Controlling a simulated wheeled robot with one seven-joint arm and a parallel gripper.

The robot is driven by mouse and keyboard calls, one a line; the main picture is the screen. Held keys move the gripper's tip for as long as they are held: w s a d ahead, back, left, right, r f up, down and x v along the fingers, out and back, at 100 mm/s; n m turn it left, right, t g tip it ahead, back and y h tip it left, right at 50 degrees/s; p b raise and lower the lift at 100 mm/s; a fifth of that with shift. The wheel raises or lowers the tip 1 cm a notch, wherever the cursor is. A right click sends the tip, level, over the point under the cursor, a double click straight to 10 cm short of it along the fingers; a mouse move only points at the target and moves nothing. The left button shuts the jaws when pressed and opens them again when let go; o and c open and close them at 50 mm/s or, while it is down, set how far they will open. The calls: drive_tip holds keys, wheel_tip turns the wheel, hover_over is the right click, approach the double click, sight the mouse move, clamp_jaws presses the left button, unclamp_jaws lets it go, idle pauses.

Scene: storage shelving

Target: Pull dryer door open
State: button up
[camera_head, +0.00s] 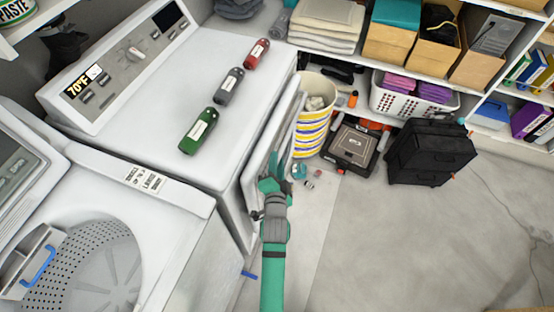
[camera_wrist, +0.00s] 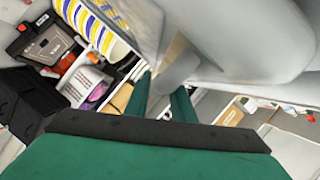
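The white dryer (camera_head: 225,70) stands at the centre left in the head view. Its door (camera_head: 282,125) stands out from the front, seemingly ajar. My green gripper (camera_head: 272,178) is at the door's near lower side. In the wrist view, the pale door (camera_wrist: 240,35) fills the upper right, with a grey rounded projection (camera_wrist: 178,72) reaching toward my fingers. The two fingers of my gripper (camera_wrist: 164,92) are apart, with a gap between them. Whether they touch the projection or the door edge is unclear.
Green (camera_head: 198,131), grey (camera_head: 228,86) and red (camera_head: 256,54) bottles lie on the dryer. A striped basket (camera_head: 314,125), an orange-black case (camera_head: 352,145) and a black bag (camera_head: 430,152) stand beyond the door. A washer (camera_head: 95,195) is at left. The floor (camera_head: 400,240) at right is clear.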

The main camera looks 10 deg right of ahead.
drive_tip(key=shift+w+d+f, duration=0.15)
drive_tip(key=shift+w, duration=0.45)
clamp_jaws()
drive_tip(key=shift+d, duration=0.2)
